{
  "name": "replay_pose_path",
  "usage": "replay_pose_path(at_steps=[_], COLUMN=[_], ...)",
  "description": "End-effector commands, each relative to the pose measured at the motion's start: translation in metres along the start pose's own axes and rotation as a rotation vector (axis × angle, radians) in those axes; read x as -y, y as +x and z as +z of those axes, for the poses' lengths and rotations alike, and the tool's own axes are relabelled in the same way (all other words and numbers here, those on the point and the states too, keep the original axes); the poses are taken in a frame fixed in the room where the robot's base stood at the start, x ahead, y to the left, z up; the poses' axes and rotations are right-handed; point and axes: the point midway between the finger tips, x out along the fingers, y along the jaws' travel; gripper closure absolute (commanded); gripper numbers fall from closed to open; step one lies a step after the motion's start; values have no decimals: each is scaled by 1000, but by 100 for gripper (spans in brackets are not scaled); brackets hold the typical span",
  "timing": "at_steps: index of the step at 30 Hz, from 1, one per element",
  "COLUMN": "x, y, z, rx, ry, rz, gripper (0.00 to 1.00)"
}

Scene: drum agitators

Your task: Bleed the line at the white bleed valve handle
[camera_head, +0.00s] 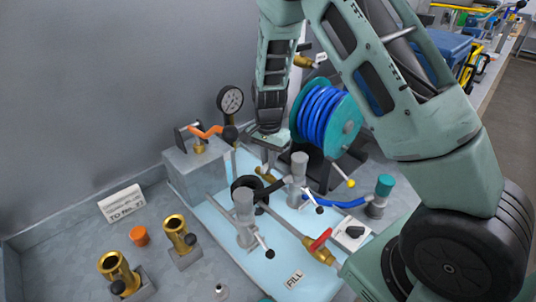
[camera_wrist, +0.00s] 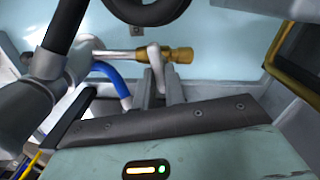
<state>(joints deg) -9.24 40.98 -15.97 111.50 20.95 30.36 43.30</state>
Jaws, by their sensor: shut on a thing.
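The white bleed valve handle (camera_wrist: 154,58) shows in the wrist view as a pale lever beside a brass valve body (camera_wrist: 180,55). My gripper (camera_wrist: 162,86) has its two fingers close around the lower part of this lever and is shut on it. In the head view my gripper (camera_head: 267,146) points down behind the grey posts, above a brass fitting (camera_head: 266,174). The handle itself is hidden there by my gripper and the pipework.
Grey posts with levers (camera_head: 299,168) stand close by. A red-handled valve (camera_head: 319,240), an orange-handled valve (camera_head: 206,131), a pressure gauge (camera_head: 230,99) and a blue hose reel (camera_head: 326,115) surround the spot. A black ring (camera_wrist: 146,8) and blue hose (camera_wrist: 113,82) are near my fingers.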

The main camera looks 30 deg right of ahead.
Motion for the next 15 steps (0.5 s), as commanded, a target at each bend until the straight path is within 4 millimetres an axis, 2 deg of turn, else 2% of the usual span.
replay_pose_path(at_steps=[6, 15], x=[0, 0], y=[-3, -2], z=[-1, -2], rx=[-4, -3], ry=[142, 248], rz=[-3, -4], gripper=[100, 100])
